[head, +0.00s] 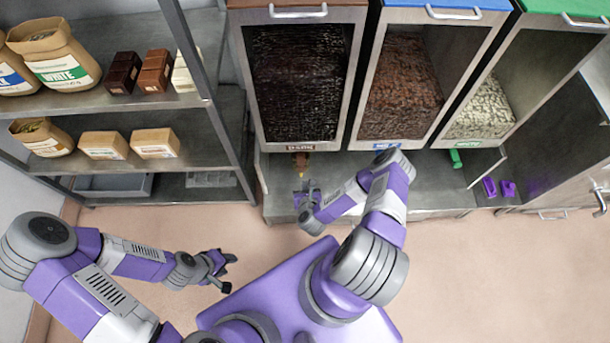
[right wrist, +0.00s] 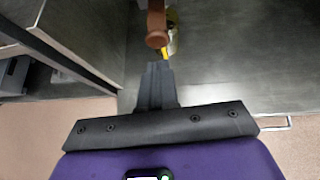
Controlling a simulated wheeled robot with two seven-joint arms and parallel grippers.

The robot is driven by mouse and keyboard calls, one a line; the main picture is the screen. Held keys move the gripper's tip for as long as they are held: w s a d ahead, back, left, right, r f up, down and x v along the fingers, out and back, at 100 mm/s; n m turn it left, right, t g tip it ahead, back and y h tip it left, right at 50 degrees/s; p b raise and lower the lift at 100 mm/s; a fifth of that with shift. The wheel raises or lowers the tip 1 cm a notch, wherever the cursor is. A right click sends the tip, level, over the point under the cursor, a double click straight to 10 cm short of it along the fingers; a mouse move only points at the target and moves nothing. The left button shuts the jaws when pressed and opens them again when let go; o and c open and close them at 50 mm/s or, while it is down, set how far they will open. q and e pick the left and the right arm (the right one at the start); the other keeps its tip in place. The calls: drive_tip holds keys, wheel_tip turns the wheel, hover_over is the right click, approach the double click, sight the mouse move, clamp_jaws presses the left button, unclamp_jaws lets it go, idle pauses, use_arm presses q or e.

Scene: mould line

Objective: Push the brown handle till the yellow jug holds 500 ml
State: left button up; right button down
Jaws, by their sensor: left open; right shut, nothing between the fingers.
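The brown handle (head: 300,158) sticks out below the dispenser bin with dark contents. In the right wrist view its rounded end (right wrist: 157,37) lies just beyond my fingertips, with a small gap in the picture. The yellow jug shows only as a yellow sliver (right wrist: 165,54) behind and below the handle; its body is mostly hidden and its level cannot be read. My right gripper (head: 307,187) is shut and empty, pointing at the handle; its fingers also show in the right wrist view (right wrist: 158,66). My left gripper (head: 229,273) is open and empty above the floor.
Dispensers with a blue lid (head: 455,3) and a green lid (head: 565,6) stand to the right. A green handle (head: 456,158) sits under the green one. Purple items (head: 498,188) lie in the right bay. A shelf (head: 60,103) with bags and blocks stands left.

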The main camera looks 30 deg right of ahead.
drive_tip(key=shift+p+v, duration=0.45)
drive_tip(key=shift+v, duration=1.45)
drive_tip(key=shift+d, duration=0.1)
